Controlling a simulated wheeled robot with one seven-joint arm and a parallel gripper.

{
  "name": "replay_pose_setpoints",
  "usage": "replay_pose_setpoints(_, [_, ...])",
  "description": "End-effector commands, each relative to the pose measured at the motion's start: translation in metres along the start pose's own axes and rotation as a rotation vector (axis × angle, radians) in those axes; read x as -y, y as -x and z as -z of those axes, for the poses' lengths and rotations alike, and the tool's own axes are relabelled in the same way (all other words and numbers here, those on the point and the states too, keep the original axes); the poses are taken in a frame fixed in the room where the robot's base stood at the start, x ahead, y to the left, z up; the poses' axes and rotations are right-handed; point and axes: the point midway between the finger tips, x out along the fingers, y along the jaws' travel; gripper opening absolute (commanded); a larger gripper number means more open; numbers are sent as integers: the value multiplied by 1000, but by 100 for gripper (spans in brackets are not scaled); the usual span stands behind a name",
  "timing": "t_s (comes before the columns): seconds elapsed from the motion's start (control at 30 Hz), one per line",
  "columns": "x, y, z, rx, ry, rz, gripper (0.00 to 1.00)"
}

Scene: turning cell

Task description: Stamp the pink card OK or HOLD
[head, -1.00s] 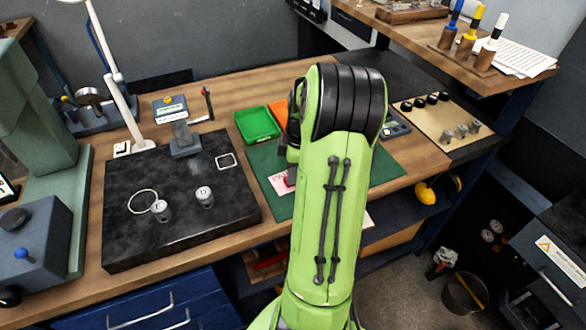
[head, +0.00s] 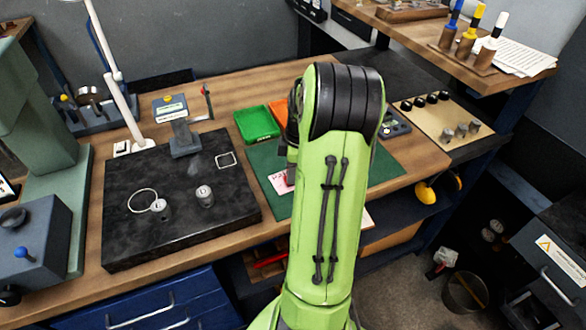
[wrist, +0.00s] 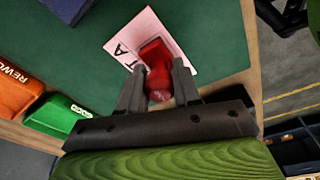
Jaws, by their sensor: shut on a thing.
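The pink card (wrist: 150,45) lies on the green mat (wrist: 215,22), with part of its dark print showing. It also shows in the head view (head: 279,183), partly hidden by my arm. My gripper (wrist: 157,84) is shut on a red stamp (wrist: 156,58), with one finger on each side of it. The stamp is over the card and covers part of it. I cannot tell whether its face touches the card. In the head view my arm hides most of the gripper and stamp.
A green tray (head: 256,124) and an orange tray (head: 280,111) stand behind the mat, close to the card. A dark stone plate (head: 180,225) with two small metal cylinders lies to the left. A grey device with buttons (head: 395,123) is right of my arm.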

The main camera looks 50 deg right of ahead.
Motion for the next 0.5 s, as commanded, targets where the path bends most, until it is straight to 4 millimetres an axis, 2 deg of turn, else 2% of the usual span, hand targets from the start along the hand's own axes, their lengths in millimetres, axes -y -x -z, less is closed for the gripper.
replay_pose_setpoints(0.17, [1,3,0,0,-1,6,13])
replay_pose_setpoints(0.5, [0,37,5,0,0,3,13])
